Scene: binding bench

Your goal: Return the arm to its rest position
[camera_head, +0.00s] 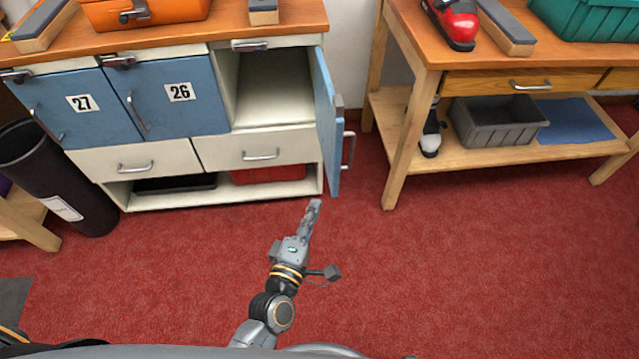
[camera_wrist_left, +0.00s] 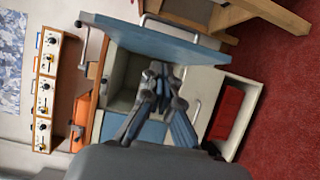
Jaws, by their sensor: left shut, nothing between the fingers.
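My left gripper (camera_head: 313,207) is shut and empty. It is in front of the cabinet, over the red carpet, with its tip close below the open blue door (camera_head: 327,125) in the head view; I cannot tell the exact gap. In the left wrist view the shut fingers (camera_wrist_left: 160,72) overlap the open compartment in the picture. The blue door (camera_wrist_left: 165,38) swings out at the compartment's right side. The open compartment (camera_head: 275,90) looks empty where it shows. My right gripper is not in view.
The cabinet has shut blue doors marked 27 (camera_head: 80,103) and 26 (camera_head: 178,92). A black bin (camera_head: 55,175) stands left. A wooden workbench (camera_head: 395,140) with a grey crate (camera_head: 497,122) stands right. The carpet (camera_head: 450,280) is clear in front.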

